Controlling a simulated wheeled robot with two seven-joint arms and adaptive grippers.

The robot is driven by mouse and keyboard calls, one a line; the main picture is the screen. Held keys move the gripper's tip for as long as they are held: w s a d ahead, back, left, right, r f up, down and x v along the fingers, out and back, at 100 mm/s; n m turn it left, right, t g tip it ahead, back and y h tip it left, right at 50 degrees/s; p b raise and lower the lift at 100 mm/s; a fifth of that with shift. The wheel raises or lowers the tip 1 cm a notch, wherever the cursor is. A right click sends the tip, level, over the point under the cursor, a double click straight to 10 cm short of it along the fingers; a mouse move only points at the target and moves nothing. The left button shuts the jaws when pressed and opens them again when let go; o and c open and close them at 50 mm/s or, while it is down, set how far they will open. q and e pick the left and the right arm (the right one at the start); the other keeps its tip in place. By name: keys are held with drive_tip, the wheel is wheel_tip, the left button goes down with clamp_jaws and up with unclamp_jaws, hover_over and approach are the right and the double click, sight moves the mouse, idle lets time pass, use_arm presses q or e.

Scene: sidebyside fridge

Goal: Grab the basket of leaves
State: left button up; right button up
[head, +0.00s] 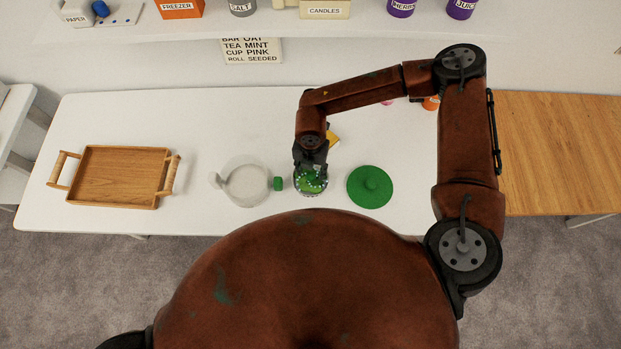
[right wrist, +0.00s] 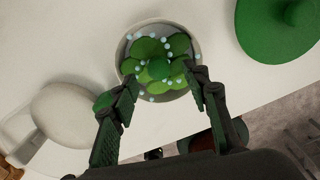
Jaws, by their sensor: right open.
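The basket of leaves (right wrist: 135,82) is a small round pale container filled with green leaves and small pale blue beads. In the head view the leaves (head: 310,181) show on the white table, partly hidden by my right gripper (head: 311,172). In the right wrist view my right gripper (right wrist: 150,90) is open. Its two fingers reach to either side of the container's near edge, and I cannot tell whether they touch it. My left gripper is not in view.
A wooden tray (head: 118,177) is at the table's left. An orange item (head: 431,103) sits behind my right arm. A shelf (head: 240,26) hangs above.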

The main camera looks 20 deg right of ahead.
sight(311, 179)
drive_tip(key=shift+f, duration=1.35)
drive_tip(key=shift+c, duration=0.4)
clamp_jaws()
